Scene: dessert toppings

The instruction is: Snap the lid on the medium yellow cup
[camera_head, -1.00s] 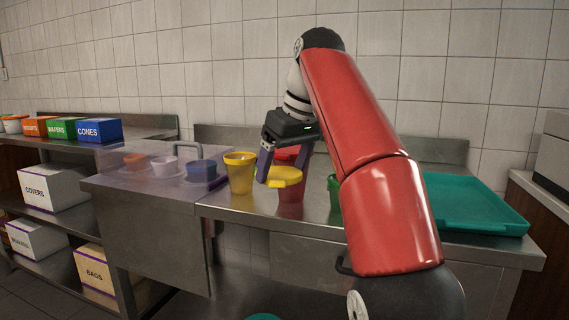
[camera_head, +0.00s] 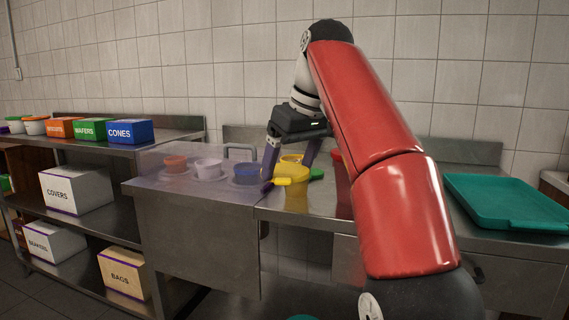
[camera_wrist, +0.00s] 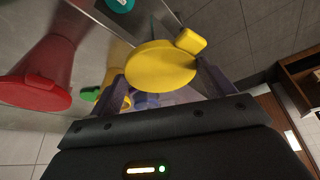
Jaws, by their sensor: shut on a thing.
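The yellow lid (camera_head: 295,174), a round disc with a tab, is between the two fingers of my gripper (camera_head: 285,170). It also fills the middle of the wrist view (camera_wrist: 160,70), its tab at the upper right. In the wrist view a piece of the yellow cup (camera_wrist: 112,76) shows behind the lid's left edge. The lid overlaps the cup in the picture; I cannot tell whether they touch.
A red cup (camera_wrist: 48,72) stands near, mostly behind my arm in the head view. A green piece (camera_head: 316,174) lies right of the yellow cup, and a purple piece (camera_head: 267,187) left. Small bowls (camera_head: 208,168) sit left under a clear cover. A teal tray (camera_head: 505,200) is at right.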

